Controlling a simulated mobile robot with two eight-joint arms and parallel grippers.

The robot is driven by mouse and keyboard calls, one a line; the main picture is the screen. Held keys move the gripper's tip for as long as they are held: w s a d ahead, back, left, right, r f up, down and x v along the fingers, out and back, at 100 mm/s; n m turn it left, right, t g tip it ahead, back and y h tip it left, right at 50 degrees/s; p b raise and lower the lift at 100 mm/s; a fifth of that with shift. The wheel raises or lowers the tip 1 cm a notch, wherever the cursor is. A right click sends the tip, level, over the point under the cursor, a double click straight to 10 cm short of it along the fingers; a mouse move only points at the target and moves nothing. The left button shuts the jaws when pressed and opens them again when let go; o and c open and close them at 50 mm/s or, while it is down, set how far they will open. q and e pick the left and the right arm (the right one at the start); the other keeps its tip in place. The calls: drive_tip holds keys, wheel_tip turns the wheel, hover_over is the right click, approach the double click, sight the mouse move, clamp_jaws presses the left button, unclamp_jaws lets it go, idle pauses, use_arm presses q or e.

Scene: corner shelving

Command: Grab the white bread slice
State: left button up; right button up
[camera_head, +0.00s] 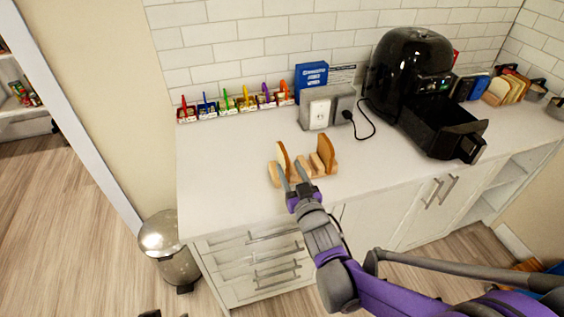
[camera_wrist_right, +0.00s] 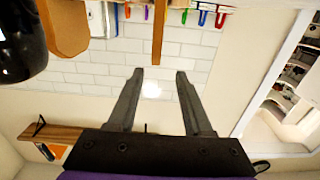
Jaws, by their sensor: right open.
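A bread slice (camera_head: 283,156) with a pale face and brown crust stands upright in a small wooden rack (camera_head: 274,174) on the white counter. A browner slice (camera_head: 327,153) stands at the rack's right end. My right gripper (camera_head: 291,170) is open at the rack's left part, by the pale slice. In the right wrist view, which is upside down, a slice seen edge-on (camera_wrist_right: 158,32) lies ahead of the open fingers (camera_wrist_right: 159,74), in line with the gap and apart from them. The browner slice (camera_wrist_right: 68,28) is at upper left there. My left gripper is not in view.
Behind the rack are a grey toaster-like box (camera_head: 318,107), a blue box (camera_head: 311,76) and a row of small coloured items (camera_head: 236,104). A black air fryer (camera_head: 408,75) with its drawer (camera_head: 446,128) out stands right. The counter left of the rack is clear.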

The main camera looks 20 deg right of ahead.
sight(283, 148)
drive_tip(key=w, duration=0.4)
drive_tip(key=w+p, duration=0.1)
drive_tip(key=w, duration=0.4)
drive_tip(key=shift+w+d+f, duration=0.1)
drive_tip(key=shift+d+f, duration=0.05)
drive_tip(key=shift+d, duration=0.05)
drive_tip(key=shift+c, duration=0.4)
clamp_jaws()
idle(0.7)
